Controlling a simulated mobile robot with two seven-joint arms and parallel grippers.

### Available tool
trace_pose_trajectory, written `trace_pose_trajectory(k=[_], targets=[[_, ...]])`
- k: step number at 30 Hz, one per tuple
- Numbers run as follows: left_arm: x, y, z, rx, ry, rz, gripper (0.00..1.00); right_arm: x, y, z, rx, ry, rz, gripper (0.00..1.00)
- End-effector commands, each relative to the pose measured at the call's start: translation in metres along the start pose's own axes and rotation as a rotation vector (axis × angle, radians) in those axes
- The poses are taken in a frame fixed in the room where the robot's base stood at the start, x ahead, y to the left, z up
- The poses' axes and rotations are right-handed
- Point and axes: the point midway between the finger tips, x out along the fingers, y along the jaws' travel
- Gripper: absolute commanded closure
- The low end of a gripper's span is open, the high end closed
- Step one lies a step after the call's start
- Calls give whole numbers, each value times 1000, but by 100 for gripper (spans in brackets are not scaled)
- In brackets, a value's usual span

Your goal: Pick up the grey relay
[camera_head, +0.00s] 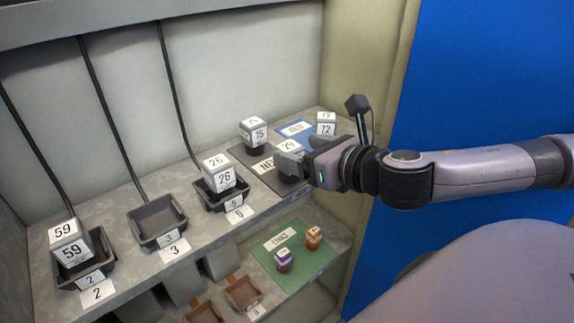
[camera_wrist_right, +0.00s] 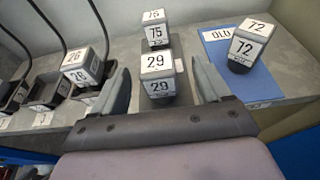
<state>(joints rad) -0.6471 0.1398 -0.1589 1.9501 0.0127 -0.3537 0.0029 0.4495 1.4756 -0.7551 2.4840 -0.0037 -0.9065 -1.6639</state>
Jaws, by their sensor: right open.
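Several grey relays with white number labels stand on the upper shelf. The one marked 29 (camera_wrist_right: 157,66) stands upright between the fingers of my right gripper (camera_wrist_right: 161,82), which is open with a gap on each side. In the head view, my right gripper (camera_head: 291,168) hides most of relay 29 (camera_head: 288,145). Relay 75 (camera_head: 253,133) stands just behind it. Relay 72 (camera_head: 326,124) stands on a blue mat (camera_head: 294,129) to the right. Relay 26 (camera_head: 219,175) and relay 59 (camera_head: 70,245) sit in black trays at left. My left gripper is out of view.
An empty black tray (camera_head: 157,221) lies between the trays of 26 and 59. Black cables run down the back wall to the trays. A lower shelf has a green mat (camera_head: 305,260) with a purple-and-white block (camera_head: 283,260) and an orange-and-white block (camera_head: 313,238).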

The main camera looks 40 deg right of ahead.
Motion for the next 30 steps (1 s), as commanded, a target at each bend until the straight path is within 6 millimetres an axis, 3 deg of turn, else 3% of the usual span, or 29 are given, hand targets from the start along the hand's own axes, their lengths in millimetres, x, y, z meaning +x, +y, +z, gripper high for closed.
trace_pose_trajectory(k=[8,21,30], targets=[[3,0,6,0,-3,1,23,11,1,0,4,0,3,23],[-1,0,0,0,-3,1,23,54,4,-3,4,1,2,23],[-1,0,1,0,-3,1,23,58,4,-4,3,2,3,23]])
